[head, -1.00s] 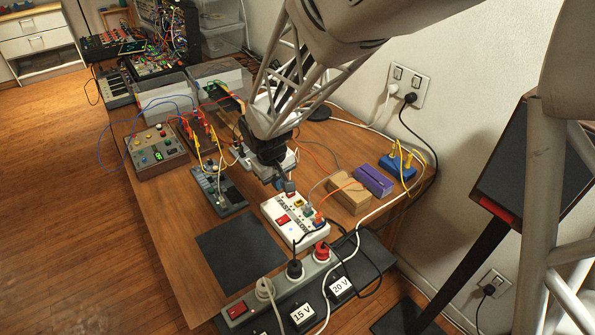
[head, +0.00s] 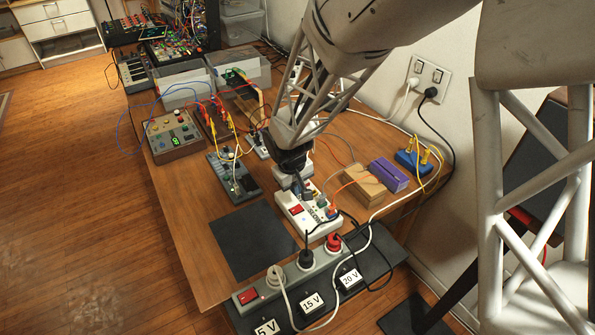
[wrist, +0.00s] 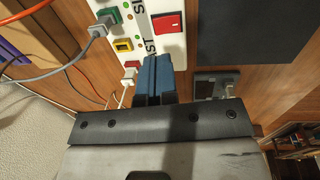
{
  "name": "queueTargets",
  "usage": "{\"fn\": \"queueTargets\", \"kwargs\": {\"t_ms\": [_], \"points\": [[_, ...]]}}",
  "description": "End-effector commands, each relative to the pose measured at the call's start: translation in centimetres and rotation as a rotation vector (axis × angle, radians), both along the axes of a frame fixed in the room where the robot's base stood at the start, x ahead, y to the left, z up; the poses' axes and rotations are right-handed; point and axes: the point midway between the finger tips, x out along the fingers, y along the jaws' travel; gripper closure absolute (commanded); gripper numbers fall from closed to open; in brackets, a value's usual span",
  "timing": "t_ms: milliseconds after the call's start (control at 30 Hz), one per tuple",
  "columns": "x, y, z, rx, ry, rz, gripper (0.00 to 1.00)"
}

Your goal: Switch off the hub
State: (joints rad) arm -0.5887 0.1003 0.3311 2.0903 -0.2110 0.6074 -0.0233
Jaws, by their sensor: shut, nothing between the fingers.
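The hub is a white box (head: 318,229) on the wooden bench, with FAST and SLOW lettering and several coloured ports. Its red switch (head: 296,210) shows at the left of its top in the head view. In the wrist view the hub (wrist: 170,49) is at the top, and the red switch (wrist: 167,23) lies beyond my fingertips, apart from them. My gripper (wrist: 153,80) is shut and empty, its blue fingertips over the port end of the hub. In the head view my gripper (head: 304,190) is over the hub's far end. Whether it touches the hub cannot be told.
A grey power strip (head: 268,291) with its own red switch (head: 246,296) and several plugs lies in front. Cables loop around the hub. A brown block (head: 365,192) and a purple block (head: 389,175) stand right. A dark mat (head: 248,245) is clear.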

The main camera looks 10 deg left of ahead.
Motion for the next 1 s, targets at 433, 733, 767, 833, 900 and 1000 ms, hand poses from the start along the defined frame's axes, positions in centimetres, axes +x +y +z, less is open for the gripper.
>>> {"fn": "queueTargets", "kwargs": {"t_ms": [433, 733, 767, 833, 900, 1000], "points": [[0.5, -0.5, -5.6, -0.001, 0.001, 0.001, 1.0], [0.6, -0.6, -7.1, 0.001, -0.001, 0.001, 1.0], [0.6, -0.6, -7.2, 0.001, -0.001, 0.001, 1.0], [0.6, -0.6, -7.2, 0.001, -0.001, 0.001, 1.0], [0.6, -0.6, -7.2, 0.001, -0.001, 0.001, 1.0], [0.6, -0.6, -7.2, 0.001, -0.001, 0.001, 1.0]]}}
